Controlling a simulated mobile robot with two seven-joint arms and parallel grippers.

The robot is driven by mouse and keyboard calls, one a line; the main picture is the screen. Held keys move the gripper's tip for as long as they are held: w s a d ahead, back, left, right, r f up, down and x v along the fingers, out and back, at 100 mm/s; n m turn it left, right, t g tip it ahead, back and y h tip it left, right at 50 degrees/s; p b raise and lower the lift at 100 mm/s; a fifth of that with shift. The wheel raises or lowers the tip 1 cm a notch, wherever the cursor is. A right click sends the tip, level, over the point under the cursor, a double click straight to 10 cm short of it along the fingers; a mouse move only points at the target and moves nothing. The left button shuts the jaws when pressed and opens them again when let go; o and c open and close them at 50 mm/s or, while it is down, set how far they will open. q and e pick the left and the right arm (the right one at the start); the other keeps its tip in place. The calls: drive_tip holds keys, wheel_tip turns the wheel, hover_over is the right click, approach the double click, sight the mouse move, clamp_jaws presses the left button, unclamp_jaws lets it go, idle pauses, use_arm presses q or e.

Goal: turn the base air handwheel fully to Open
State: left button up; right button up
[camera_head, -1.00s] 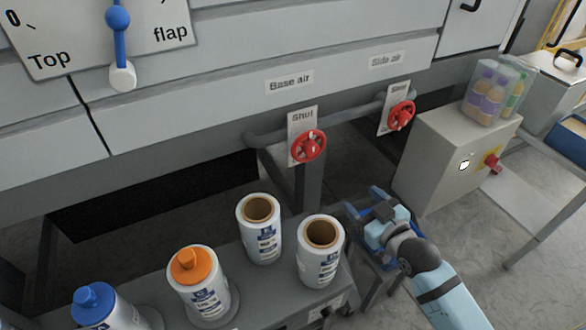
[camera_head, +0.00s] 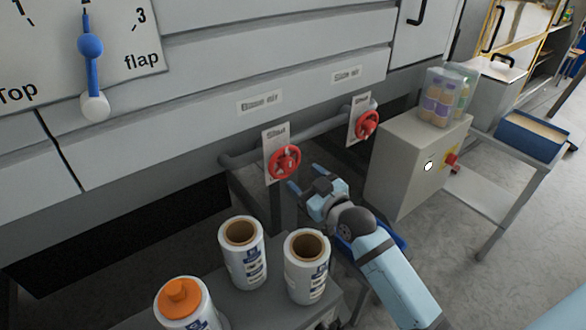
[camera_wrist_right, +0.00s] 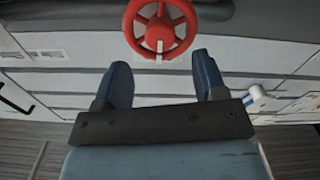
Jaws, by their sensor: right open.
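The red base air handwheel (camera_head: 284,162) is mounted in front of a plate marked "Shut", under the "Base air" label (camera_head: 260,102). My right gripper (camera_head: 304,180) is just below and to the right of this wheel in the head view. In the right wrist view a red handwheel (camera_wrist_right: 160,27) with a pale mark on its lower rim lies just beyond the fingertips. The right gripper (camera_wrist_right: 160,75) is open there, with nothing between its fingers and a gap to the wheel. My left gripper is not in view.
A second red handwheel (camera_head: 367,125) sits to the right under "Side air". A grey pipe (camera_head: 320,128) runs behind both. A grey box (camera_head: 410,170) with a red knob is at right.

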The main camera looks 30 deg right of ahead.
sight(290, 167)
drive_tip(key=w, duration=0.5)
drive_tip(key=shift+a, duration=0.4)
drive_tip(key=c, duration=0.9)
